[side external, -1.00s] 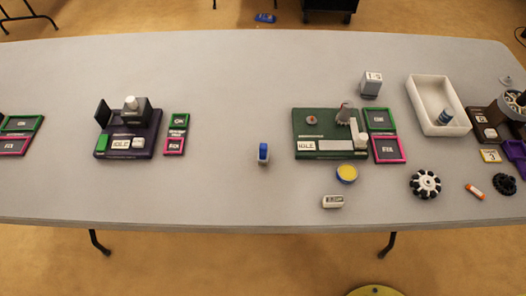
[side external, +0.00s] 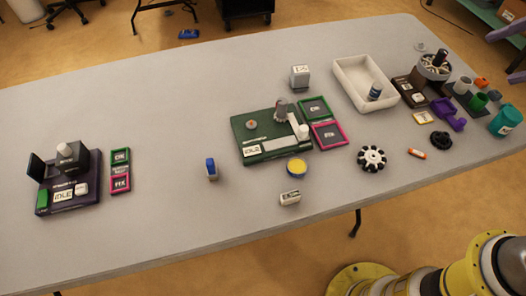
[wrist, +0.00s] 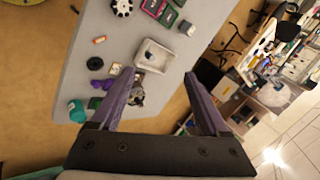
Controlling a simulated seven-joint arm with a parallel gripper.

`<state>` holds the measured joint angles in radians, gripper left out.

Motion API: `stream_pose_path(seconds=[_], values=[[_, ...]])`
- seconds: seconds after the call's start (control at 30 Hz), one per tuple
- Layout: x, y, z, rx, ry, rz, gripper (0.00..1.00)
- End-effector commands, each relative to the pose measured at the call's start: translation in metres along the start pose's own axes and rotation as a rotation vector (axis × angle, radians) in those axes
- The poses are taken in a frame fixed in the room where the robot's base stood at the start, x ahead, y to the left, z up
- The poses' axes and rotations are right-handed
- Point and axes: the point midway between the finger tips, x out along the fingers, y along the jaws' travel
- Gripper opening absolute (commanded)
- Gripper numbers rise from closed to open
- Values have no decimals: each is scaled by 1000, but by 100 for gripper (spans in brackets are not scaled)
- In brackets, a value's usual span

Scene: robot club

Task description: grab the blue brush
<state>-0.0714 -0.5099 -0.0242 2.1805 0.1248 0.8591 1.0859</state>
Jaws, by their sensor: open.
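A small upright blue item with a pale lower part (side external: 211,168) stands alone on the table, left of the green board; it may be the blue brush, but it is too small to be sure. My gripper (wrist: 159,73) shows in the wrist view with its two purple fingers wide apart and nothing between them. It points across the table end with the white tray, far from the blue item.
A green board (side external: 270,143) and a purple board (side external: 72,195) carry small machines. A white tray (side external: 338,72) holds a blue-banded cylinder (side external: 375,92). A yellow-topped round tin (side external: 297,168) and a white block (side external: 290,198) lie near the green board. Clear table surrounds the blue item.

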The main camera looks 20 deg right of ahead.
Motion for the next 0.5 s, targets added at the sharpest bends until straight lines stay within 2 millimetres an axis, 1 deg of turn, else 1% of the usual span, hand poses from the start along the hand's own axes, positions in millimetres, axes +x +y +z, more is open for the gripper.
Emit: stream_pose_path(seconds=[0.03, 0.1, 0.17, 0.2, 0.27, 0.3, 0.37, 0.4, 0.47, 0.5], values=[[9, -25, 1, 93, -31, -4, 79], [21, -56, 4, 227, -69, -8, 79], [33, -82, 9, 331, -103, -5, 79], [42, -97, 14, 394, -126, 2, 79], [58, -120, 22, 482, -159, 16, 79], [69, -134, 29, 536, -180, 30, 79], [87, -154, 42, 611, -211, 52, 79], [100, -165, 51, 657, -228, 71, 79], [120, -182, 68, 720, -255, 100, 79], [135, -191, 79, 757, -270, 121, 79]])
